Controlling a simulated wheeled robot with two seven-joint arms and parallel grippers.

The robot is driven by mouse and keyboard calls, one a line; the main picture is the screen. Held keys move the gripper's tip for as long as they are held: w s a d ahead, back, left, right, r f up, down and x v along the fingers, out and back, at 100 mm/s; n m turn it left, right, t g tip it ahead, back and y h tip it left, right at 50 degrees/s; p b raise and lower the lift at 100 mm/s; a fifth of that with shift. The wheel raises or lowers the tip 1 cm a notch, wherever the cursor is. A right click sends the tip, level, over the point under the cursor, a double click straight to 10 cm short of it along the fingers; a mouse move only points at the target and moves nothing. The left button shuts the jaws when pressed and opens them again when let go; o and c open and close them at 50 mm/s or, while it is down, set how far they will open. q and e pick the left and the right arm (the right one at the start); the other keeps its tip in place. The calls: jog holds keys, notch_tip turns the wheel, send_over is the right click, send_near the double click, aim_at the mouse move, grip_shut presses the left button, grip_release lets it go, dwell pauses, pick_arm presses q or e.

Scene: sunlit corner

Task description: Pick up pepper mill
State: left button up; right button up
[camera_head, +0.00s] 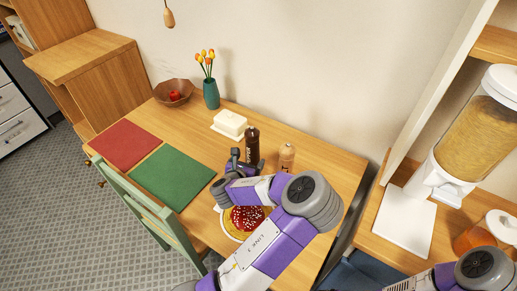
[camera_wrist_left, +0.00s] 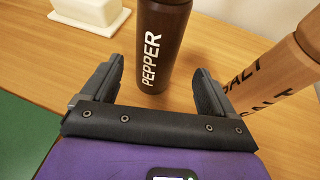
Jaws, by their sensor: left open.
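The pepper mill (camera_head: 252,146) is a dark brown cylinder standing upright on the wooden table. In the left wrist view the mill (camera_wrist_left: 162,40) shows white PEPPER lettering, and its top is out of the picture. My left gripper (camera_head: 246,161) is low over the table at the mill. Its jaws (camera_wrist_left: 159,70) are open, with the mill's lower part showing in the gap between the two fingers. I see no finger clearly touching it. My right gripper is out of view.
A light wooden salt mill (camera_head: 287,157) (camera_wrist_left: 290,70) stands just right of the pepper mill. A white butter dish (camera_head: 229,124) is behind left. A plate with a red-topped waffle (camera_head: 246,219) lies under my left arm. Green (camera_head: 172,177) and red (camera_head: 124,146) placemats lie left.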

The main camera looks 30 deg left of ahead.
aim_at(250, 157)
pick_arm(q)
jog(key=shift+x, duration=0.8)
jog(key=shift+b+x, duration=0.95)
jog(key=shift+x, duration=1.4)
jog(key=shift+s+a+f, duration=0.1)
jog(key=shift+a+f, duration=0.05)
jog(key=shift+a, duration=0.05)
jog(key=c, duration=1.3)
